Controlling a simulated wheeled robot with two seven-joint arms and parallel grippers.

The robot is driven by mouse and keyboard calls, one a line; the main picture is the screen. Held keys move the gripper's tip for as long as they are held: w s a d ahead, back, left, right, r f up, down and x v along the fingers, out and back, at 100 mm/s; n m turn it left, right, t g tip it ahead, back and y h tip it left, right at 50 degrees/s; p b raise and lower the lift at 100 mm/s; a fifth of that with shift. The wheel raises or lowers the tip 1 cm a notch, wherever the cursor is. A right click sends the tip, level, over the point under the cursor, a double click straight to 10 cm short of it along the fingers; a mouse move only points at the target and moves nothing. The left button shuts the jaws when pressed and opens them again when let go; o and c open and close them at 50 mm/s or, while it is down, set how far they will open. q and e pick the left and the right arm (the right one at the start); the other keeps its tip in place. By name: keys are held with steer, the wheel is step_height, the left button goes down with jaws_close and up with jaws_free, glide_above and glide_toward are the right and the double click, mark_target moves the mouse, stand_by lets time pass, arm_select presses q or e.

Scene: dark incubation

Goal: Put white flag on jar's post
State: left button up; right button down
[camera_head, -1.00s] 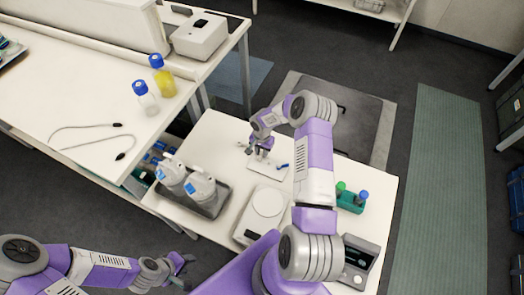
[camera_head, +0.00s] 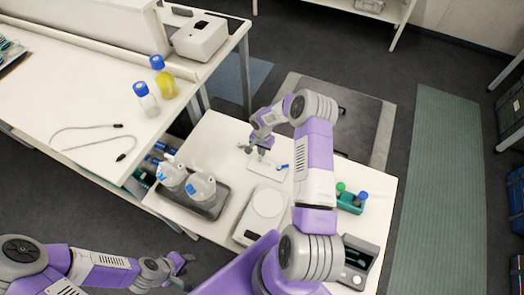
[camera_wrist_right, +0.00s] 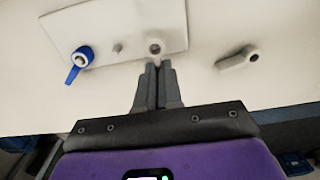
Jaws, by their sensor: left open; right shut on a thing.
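My right gripper (camera_wrist_right: 158,72) is shut on a white ring-ended piece (camera_wrist_right: 154,46), which looks like a white flag, over the white plate (camera_wrist_right: 60,25). Whether it is clear of the plate I cannot tell. In the head view this gripper (camera_head: 262,156) is low at the plate (camera_head: 268,172). Another white flag-shaped piece (camera_wrist_right: 238,59) lies on the table to the right. A blue flag (camera_wrist_right: 79,62) is on the plate's left, beside a bare peg (camera_wrist_right: 118,49). Two whitish jars (camera_head: 172,174) (camera_head: 201,187) stand in a tray; their posts are too small to make out. My left gripper (camera_head: 180,265) is open and empty.
The dark tray (camera_head: 212,208) holds the jars left of a white scale (camera_head: 266,203). A green rack (camera_head: 349,202) and a grey device (camera_head: 358,262) are at the right. The bench (camera_head: 60,85) at the left carries two blue-capped bottles (camera_head: 147,102) (camera_head: 165,85).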

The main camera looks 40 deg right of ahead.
steer(key=shift+r+p, duration=0.7)
steer(key=shift+r, duration=1)
